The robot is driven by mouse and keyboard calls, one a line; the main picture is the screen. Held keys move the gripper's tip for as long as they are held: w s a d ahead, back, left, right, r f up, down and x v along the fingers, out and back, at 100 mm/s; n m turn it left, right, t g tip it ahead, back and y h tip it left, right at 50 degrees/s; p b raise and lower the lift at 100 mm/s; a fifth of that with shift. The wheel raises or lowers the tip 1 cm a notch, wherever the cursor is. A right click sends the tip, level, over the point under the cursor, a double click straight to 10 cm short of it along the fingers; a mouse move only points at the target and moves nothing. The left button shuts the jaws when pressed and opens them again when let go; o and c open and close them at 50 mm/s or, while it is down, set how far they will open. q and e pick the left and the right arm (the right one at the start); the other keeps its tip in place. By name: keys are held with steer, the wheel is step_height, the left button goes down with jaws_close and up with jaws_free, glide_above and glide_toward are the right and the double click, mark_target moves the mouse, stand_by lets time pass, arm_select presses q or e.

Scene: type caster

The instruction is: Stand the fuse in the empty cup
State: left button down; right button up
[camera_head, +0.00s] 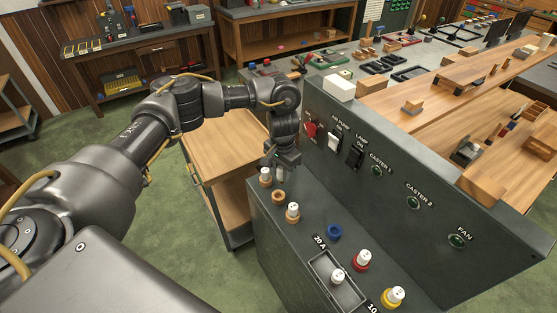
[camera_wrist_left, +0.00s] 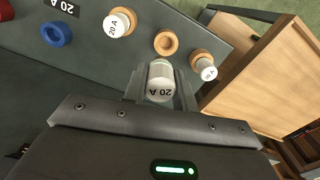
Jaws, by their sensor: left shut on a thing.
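My left gripper (camera_head: 281,160) is shut on a white fuse (camera_wrist_left: 160,82) marked 20 A, seen in the left wrist view; in the head view the arm mostly hides it. It is above the grey panel, beside a row of cups. An empty orange cup (camera_head: 278,197) sits between two orange cups holding white fuses, one farther (camera_head: 265,174) and one nearer (camera_head: 292,209). The empty orange cup also shows in the left wrist view (camera_wrist_left: 166,42), ahead of the held fuse and apart from it. A blue cup (camera_head: 334,232) is also empty. My right gripper is out of view.
Red (camera_head: 361,264) and yellow (camera_head: 391,301) cups hold fuses. A shallow tray (camera_head: 321,266) holds another fuse. The upright switch panel (camera_head: 400,185) rises right of the cups. A wooden-topped cabinet (camera_head: 215,150) stands to the left.

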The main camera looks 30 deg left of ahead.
arm_select(q)
steer(key=shift+a+f+n, duration=0.25)
steer(key=shift+a+n, duration=0.15)
steer(key=shift+a, duration=0.25)
steer(key=shift+w+f, duration=0.1)
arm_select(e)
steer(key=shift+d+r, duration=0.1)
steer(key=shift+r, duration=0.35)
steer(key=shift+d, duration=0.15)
arm_select(q)
steer(key=shift+p, duration=0.3)
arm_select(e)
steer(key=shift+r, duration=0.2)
